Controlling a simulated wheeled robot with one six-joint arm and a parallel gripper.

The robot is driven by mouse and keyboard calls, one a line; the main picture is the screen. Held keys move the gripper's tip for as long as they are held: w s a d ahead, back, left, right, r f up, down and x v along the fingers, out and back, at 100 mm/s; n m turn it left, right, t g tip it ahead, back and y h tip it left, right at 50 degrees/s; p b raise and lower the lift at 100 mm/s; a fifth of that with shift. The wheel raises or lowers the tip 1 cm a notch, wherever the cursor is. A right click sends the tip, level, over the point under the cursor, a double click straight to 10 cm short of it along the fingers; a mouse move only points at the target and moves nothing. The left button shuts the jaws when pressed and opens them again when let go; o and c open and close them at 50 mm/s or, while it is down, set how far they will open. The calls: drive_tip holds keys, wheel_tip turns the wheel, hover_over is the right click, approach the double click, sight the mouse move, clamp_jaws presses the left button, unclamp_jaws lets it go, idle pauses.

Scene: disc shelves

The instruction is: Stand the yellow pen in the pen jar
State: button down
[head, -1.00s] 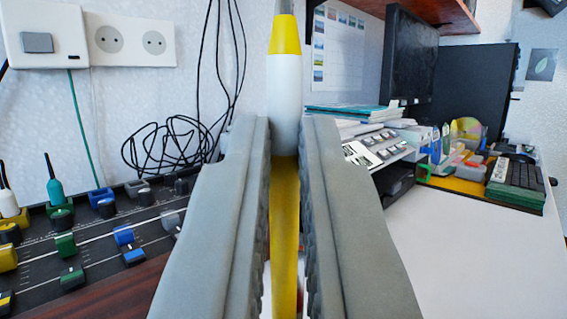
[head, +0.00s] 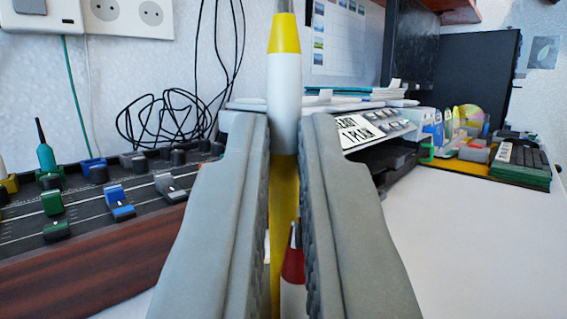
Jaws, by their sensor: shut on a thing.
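My gripper (head: 284,135) is shut on the yellow pen (head: 284,95). The pen stands about upright between the fingers. It has a grey tip at the top, a yellow cone, a white section, and a yellow barrel running down between the jaws. Its lower end is not clear. A red and white thing (head: 293,262) shows partly behind the barrel, between the fingers; I cannot tell what it is. I cannot make out the pen jar; the fingers and pen hide the area straight ahead.
A mixer desk (head: 75,215) with coloured sliders and a wooden front stands at left. Black cables (head: 165,120) hang behind it. A grey device (head: 375,130) with papers stands behind the right finger. The white tabletop (head: 470,250) at right is clear.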

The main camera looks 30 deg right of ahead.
drive_tip(key=c, duration=1.5)
unclamp_jaws()
drive_tip(key=shift+o, duration=0.2)
drive_tip(key=s+a+f, duration=0.1)
drive_tip(key=s+a, duration=0.3)
drive_tip(key=s, duration=0.3)
drive_tip(key=s+a+f, duration=0.1)
drive_tip(key=s+a, duration=0.3)
drive_tip(key=s, duration=0.3)
drive_tip(key=shift+s, duration=0.25)
